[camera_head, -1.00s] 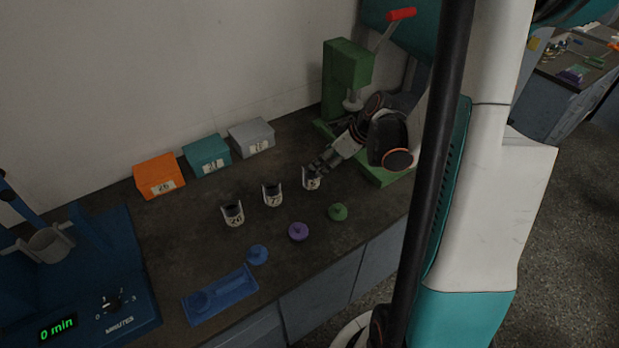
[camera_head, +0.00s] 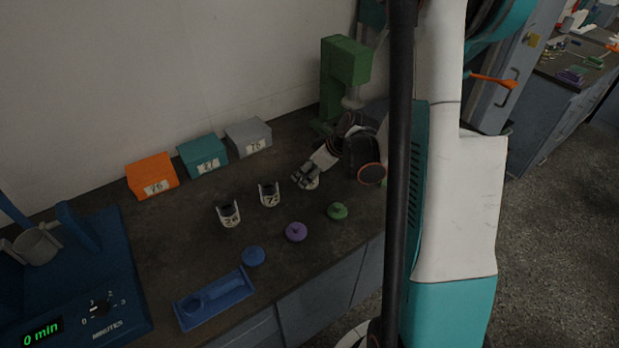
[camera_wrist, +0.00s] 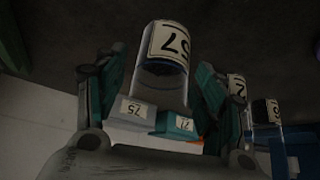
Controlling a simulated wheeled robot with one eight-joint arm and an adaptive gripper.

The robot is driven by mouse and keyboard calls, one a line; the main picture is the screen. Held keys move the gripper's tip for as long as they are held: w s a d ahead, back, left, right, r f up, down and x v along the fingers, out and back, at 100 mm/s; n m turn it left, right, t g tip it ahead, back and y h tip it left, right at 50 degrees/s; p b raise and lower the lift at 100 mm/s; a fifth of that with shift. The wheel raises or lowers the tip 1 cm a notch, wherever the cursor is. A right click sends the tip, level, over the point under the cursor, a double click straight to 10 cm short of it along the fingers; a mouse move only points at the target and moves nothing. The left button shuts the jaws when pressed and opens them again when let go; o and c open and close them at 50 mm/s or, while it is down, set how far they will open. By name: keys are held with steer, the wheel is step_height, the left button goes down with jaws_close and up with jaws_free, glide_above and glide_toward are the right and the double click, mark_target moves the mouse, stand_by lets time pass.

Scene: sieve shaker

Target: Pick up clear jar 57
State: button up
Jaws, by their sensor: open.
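Clear jar 57 (camera_wrist: 172,58) is in the wrist view with its white label and dark contents, between the two spread fingers of my gripper (camera_wrist: 160,82). The fingers stand on either side of it with no clear grip; contact cannot be told. In the head view, my gripper (camera_head: 305,180) is at the right end of the jar row and covers most of this jar.
Two similar jars, one (camera_head: 270,194) close to the left and another (camera_head: 228,213) beyond it, stand on the dark bench. Purple (camera_head: 296,232), green (camera_head: 337,211) and blue (camera_head: 253,257) lids lie in front. A green press (camera_head: 344,62) stands behind my wrist.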

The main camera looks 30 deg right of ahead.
steer(key=c, duration=1.3)
